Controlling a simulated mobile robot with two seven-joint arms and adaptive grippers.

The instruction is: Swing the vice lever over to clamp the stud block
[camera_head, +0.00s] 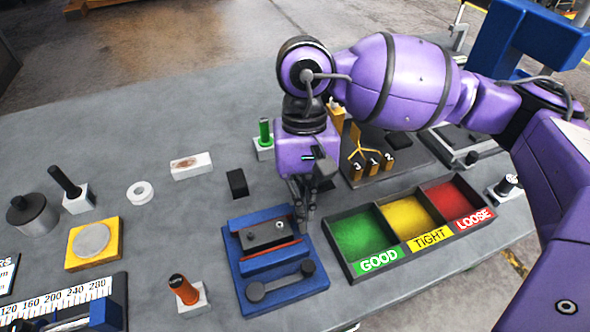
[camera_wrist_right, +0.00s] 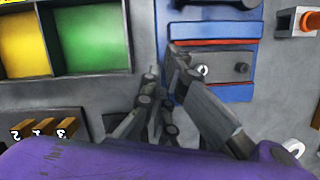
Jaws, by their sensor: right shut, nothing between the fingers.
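The blue vice (camera_head: 238,282) sits on the grey bench, and part of it shows in the right wrist view (camera_wrist_right: 232,94). The dark stud block (camera_head: 263,236) lies between its jaws, with a small ring-shaped stud end on top; it also shows in the wrist view (camera_wrist_right: 228,66). The dark vice lever (camera_head: 281,285) lies across the front of the vice, with a round knob at each end. My right gripper (camera_head: 304,210) is shut and empty, pointing down beside the block's right end. It also shows in the wrist view (camera_wrist_right: 163,72). My left gripper is out of view.
The three-part tray (camera_head: 345,273) marked GOOD, TIGHT and LOOSE stands close right of the vice. An orange-handled plug gauge (camera_head: 182,290) stands left of it. A small black block (camera_head: 237,183) lies behind it. Bench further left between the gauges is clear.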

